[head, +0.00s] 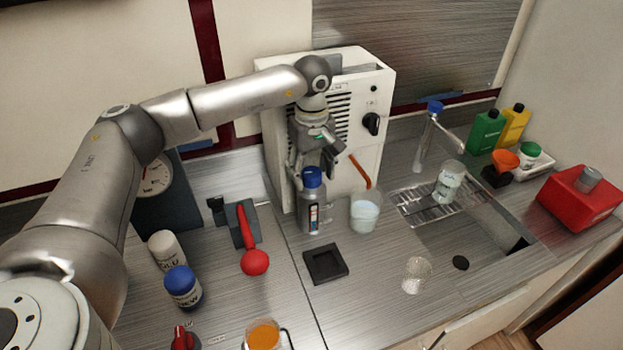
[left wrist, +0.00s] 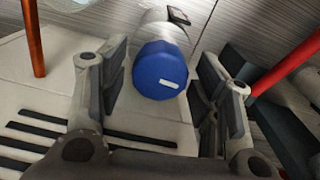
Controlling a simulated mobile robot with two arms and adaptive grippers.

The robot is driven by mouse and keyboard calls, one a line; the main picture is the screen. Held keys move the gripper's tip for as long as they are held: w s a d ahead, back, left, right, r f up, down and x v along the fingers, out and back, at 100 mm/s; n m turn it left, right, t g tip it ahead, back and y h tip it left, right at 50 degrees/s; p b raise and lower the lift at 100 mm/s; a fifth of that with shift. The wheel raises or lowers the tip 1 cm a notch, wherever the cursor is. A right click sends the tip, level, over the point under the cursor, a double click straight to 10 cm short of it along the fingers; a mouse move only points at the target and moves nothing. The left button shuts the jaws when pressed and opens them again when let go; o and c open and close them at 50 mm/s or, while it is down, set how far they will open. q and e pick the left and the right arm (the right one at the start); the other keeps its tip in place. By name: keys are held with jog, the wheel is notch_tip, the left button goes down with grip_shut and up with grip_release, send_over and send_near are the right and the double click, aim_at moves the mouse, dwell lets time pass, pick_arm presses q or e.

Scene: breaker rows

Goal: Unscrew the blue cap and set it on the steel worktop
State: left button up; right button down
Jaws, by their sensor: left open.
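A grey bottle (head: 312,217) with a blue cap (head: 312,177) stands upright on the steel worktop (head: 365,310), in front of the white machine. The cap is on the bottle. My left gripper (head: 314,160) is open and empty, just behind and above the bottle in the head view. In the left wrist view the blue cap (left wrist: 160,72) shows between my two spread fingers (left wrist: 160,95), with a gap on both sides. A second blue-topped jar (head: 183,286) stands at the front left. My right gripper is not in view.
A white machine (head: 368,150) with an orange lever stands behind the bottle. A beaker (head: 365,214) is close on its right, a red-handled device (head: 249,232) on its left. A black square tray (head: 325,263) lies in front.

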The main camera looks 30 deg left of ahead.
aim_at(312, 172)
pick_arm(q)
jog(key=m, duration=0.4)
jog(key=shift+m+b, duration=0.3)
jog(key=shift+b, duration=0.1)
jog(key=m, duration=0.4)
jog(key=shift+m+b, duration=0.3)
jog(key=shift+m, duration=0.1)
jog(key=c, duration=0.9)
jog(key=shift+n, duration=1.3)
jog(key=shift+r, duration=0.1)
jog(key=shift+r+p, duration=1.45)
jog(key=shift+r, duration=1)
